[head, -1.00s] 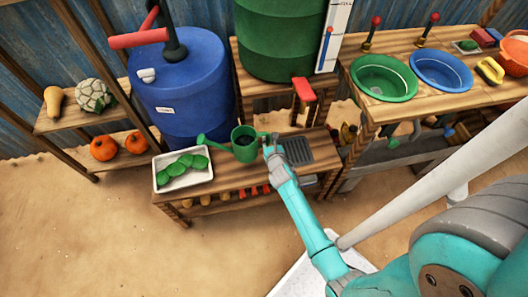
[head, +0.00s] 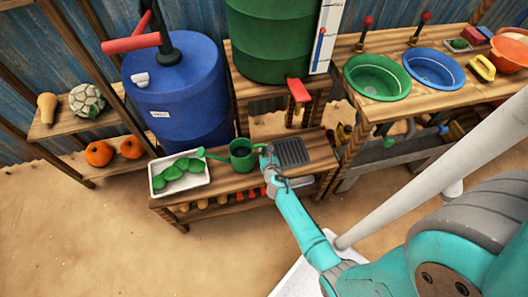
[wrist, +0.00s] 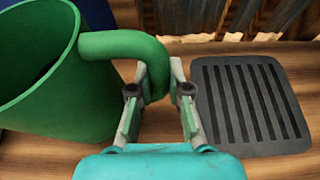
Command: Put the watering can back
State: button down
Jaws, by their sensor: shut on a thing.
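The green watering can (head: 242,155) is at the low wooden bench, its spout pointing left toward the white tray. My gripper (head: 266,152) is at its right side, on the handle. In the wrist view the can's body (wrist: 50,85) fills the left, and its curved handle (wrist: 125,45) passes between the fingers of my gripper (wrist: 158,90), which is shut on it. The can looks upright. I cannot tell whether its base touches the bench. A dark grey slatted mat (head: 291,152) lies on the bench just right of the can; it also shows in the wrist view (wrist: 204,110).
A white tray (head: 154,190) with green leaf-like pieces stands on the bench at left. A blue barrel (head: 178,95) stands behind it. A green barrel (head: 270,35) with a red tap (head: 298,90) is above the bench. A counter with green and blue basins (head: 435,68) is at right.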

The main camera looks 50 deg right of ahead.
jog(key=shift+f, duration=0.25)
jog(key=c, duration=1.1)
grip_release()
jog(key=shift+f, duration=0.1)
jog(key=v, duration=1.2)
jog(key=shift+s+a, duration=0.1)
jog(key=s+a+r+m+t+y, duration=0.2)
jog(key=s+a+r+m+y, duration=0.45)
jog(key=s+a+m, duration=0.85)
jog(key=s+a+r+m, duration=0.1)
jog(key=s+r+m, duration=0.3)
jog(key=r, duration=0.3)
jog(key=s+a+r+m+t, duration=0.1)
jog(key=s+r+m, duration=0.3)
jog(key=r, duration=0.4)
jog(key=s+a+r+m+y, duration=0.1)
jog(key=s+a+r+m, duration=0.1)
jog(key=s+r+m, duration=0.2)
jog(key=shift+s+a+r+m+t, duration=0.15)
jog(key=shift+r+m, duration=0.35)
jog(key=shift+r, duration=0.4)
jog(key=shift+s+a+r+m+t, duration=0.15)
jog(key=shift+r+m, duration=0.35)
jog(key=shift+r, duration=0.35)
